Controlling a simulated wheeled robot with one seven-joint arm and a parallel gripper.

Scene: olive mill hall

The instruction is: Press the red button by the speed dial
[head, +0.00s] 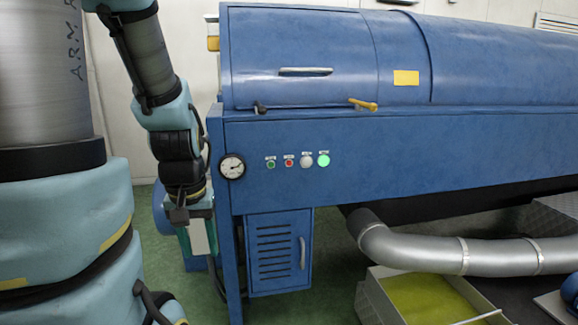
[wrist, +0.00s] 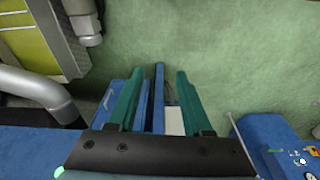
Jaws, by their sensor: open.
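The red button is not clear in the wrist view.
A round gauge (head: 232,167) sits at the panel's left end, close to my arm. A lit green lamp (head: 323,160) is right of the knob. Below are a vented blue cabinet (head: 279,252), a silver pipe (head: 420,252) and a tray of yellow-green liquid (head: 375,300).

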